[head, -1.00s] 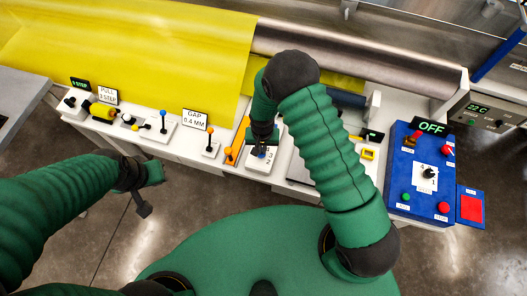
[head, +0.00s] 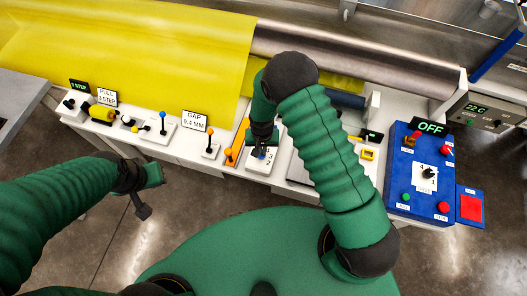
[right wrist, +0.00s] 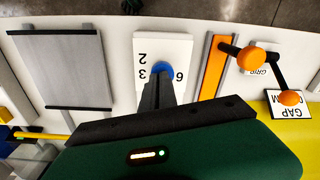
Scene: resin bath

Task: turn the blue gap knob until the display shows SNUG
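The blue gap knob (right wrist: 161,68) stands on a white plate (right wrist: 181,48) with printed numbers in the right wrist view. My right gripper (right wrist: 160,88) points down at it, its dark fingers close together at the knob and hiding part of it. In the head view the right gripper (head: 262,142) is over the same plate, with the knob barely visible. A small dark display (head: 372,135) with green text stands right of it, too small to read. The GAP sign (head: 195,121) reads 0.4 MM. My left gripper (head: 146,193) hangs away from the bench; its fingers are unclear.
An orange-knobbed lever (head: 210,149) and an orange bar (head: 236,146) stand just left of the knob plate. A blue panel (head: 398,190) with an OFF display is at the right. Yellow sheet (head: 130,50) and a metal roller (head: 345,65) lie behind.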

